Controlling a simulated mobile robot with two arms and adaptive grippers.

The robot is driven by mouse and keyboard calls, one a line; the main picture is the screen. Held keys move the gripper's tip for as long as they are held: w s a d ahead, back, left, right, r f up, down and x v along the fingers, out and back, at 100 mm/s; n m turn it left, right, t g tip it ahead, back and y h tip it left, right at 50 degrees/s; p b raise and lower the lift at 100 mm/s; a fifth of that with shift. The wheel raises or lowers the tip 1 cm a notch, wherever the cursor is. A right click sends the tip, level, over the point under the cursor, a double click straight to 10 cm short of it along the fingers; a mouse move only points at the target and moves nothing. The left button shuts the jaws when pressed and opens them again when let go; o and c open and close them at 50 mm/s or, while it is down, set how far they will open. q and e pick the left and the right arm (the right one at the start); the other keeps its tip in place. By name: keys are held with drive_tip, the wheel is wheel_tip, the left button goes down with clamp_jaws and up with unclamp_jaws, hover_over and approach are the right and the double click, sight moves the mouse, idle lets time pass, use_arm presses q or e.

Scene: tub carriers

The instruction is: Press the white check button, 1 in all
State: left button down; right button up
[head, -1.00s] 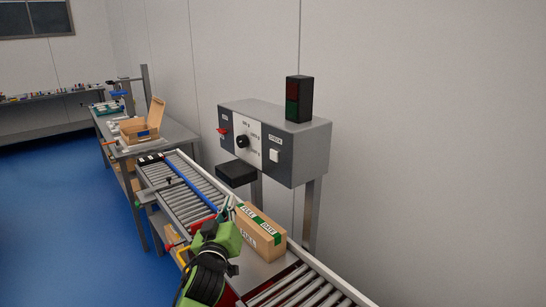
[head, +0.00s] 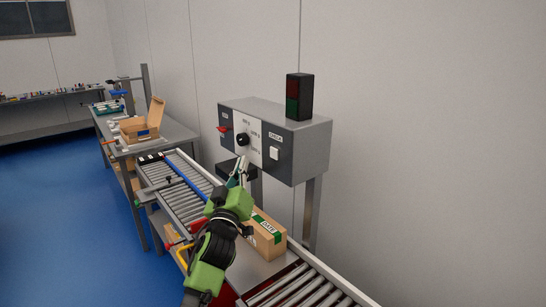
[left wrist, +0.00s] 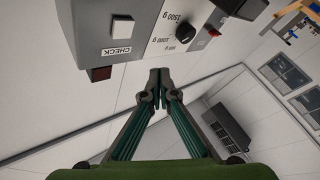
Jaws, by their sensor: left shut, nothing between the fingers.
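The white check button (head: 274,153) is a small square on the right part of the grey control box's (head: 312,150) front, under a CHECK label. In the left wrist view the button (left wrist: 122,27) shows upside down at the upper left, apart from the fingers. My left gripper (head: 242,162) is shut and empty, its fingertips pointing up, below and to the left of the button in the head view. Its closed fingertips (left wrist: 160,75) are at the middle of the wrist view. My right gripper is in neither view.
A black knob (head: 242,140) and a red switch (head: 223,129) are left of the button. A dark red-and-green light (head: 299,97) stands on top.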

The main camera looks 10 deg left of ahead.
sight(270, 149)
use_arm(q)
drive_tip(key=w+d+b, duration=0.4)
drive_tip(key=w, duration=0.1)
drive_tip(key=shift+w+d, duration=0.25)
drive_tip(key=shift+w, duration=0.15)
idle(1.2)
drive_tip(key=shift+w+d+b, duration=0.3)
drive_tip(key=shift+b, duration=0.35)
drive_tip(key=shift+w+d+b, duration=0.25)
drive_tip(key=shift+w+b, duration=0.1)
drive_tip(key=shift+b, duration=0.2)
idle(0.6)
drive_tip(key=shift+s+a+p, duration=0.5)
drive_tip(key=shift+s+p, duration=0.2)
